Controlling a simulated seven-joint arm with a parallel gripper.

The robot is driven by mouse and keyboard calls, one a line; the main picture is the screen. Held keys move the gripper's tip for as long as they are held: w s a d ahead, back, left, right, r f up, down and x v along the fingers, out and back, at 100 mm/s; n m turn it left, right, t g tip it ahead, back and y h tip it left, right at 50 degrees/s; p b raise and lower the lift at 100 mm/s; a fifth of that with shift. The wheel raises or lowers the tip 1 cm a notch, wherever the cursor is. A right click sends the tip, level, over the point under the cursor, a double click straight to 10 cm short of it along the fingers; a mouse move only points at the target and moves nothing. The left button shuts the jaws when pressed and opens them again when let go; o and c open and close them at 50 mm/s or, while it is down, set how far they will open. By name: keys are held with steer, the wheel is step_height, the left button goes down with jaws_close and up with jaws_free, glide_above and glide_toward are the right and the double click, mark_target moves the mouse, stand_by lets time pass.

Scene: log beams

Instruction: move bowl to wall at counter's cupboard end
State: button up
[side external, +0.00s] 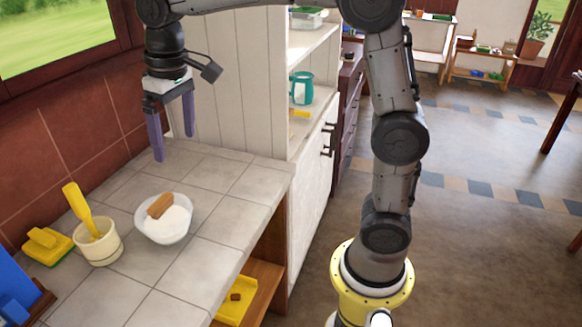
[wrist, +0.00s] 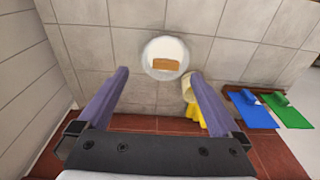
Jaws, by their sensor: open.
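A white bowl (side external: 165,224) stands upright on the tiled counter (side external: 245,183), with a brown block (side external: 160,205) lying in it. The bowl also shows in the wrist view (wrist: 165,46), ahead of the fingers, with the brown block (wrist: 166,64) inside. My gripper (side external: 174,147) has two purple fingers spread apart with nothing between them. It hangs above the counter's far end, near the white plank side of the cupboard (side external: 235,90), apart from the bowl. In the wrist view my gripper (wrist: 158,85) has the bowl between its finger lines, farther off.
A cream pot (side external: 98,245) with a yellow utensil (side external: 77,208) stands left of the bowl. A yellow item (side external: 48,245) and a blue item (side external: 15,285) lie farther left. A red tiled wall (side external: 60,140) runs along the back. Counter tiles between bowl and cupboard are clear.

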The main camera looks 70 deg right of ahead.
steer(key=s+d+f+t, duration=0.2)
steer(key=s, duration=0.9)
steer(key=s+d+f+t, duration=0.2)
steer(key=s, duration=0.9)
steer(key=shift+f, duration=0.25)
steer(key=shift+s+f, duration=0.25)
steer(key=shift+s, duration=0.05)
steer(key=shift+c, duration=1.3)
steer(key=shift+f, duration=0.1)
steer(key=c, duration=0.3)
steer(key=shift+s, duration=0.1)
